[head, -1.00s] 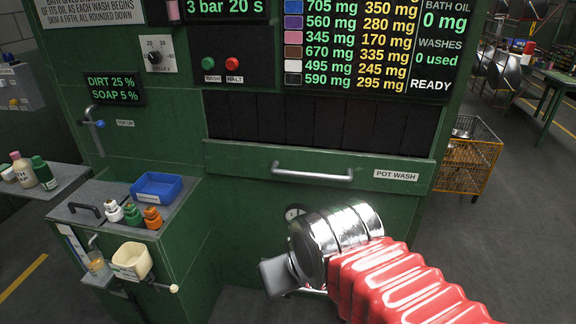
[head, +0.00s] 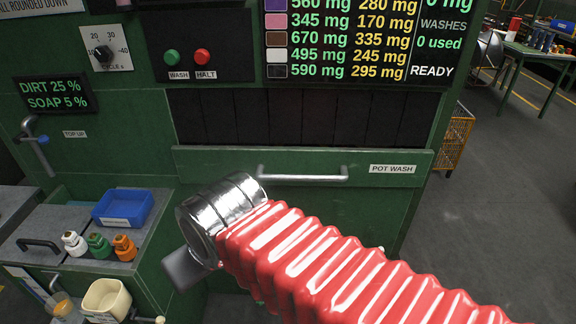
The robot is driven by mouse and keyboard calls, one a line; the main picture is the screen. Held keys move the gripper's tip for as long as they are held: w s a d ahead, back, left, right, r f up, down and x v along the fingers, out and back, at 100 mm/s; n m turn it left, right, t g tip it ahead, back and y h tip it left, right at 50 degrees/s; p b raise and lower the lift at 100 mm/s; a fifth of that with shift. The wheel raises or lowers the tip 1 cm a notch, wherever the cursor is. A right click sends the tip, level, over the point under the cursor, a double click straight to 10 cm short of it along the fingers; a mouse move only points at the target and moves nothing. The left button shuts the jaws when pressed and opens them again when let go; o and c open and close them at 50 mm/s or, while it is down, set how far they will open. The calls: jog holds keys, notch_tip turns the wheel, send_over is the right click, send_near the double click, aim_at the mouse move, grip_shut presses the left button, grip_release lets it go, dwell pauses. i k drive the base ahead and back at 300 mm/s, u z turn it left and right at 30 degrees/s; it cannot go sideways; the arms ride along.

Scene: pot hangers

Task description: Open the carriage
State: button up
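A green front panel labelled POT WASH (head: 393,169) runs across the machine, with a silver bar handle (head: 302,178) along it. It sits flush below a row of black strips, and I see no gap that shows it pulled out. No part is labelled carriage. My gripper (head: 183,270) is at the end of my red ribbed arm, below and to the left of the handle, apart from it. Only a dark grey piece of the gripper shows beyond the silver wrist, so its opening is hidden. My arm covers part of the machine below the panel.
Green WASH (head: 172,57) and red HALT (head: 202,56) buttons are above. An orange wire cart (head: 456,140) stands right; the floor there is open.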

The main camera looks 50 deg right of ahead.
aim_at(332, 164)
jog(key=z, duration=0.4)
jog(key=i, duration=1)
jog(key=z, duration=0.65)
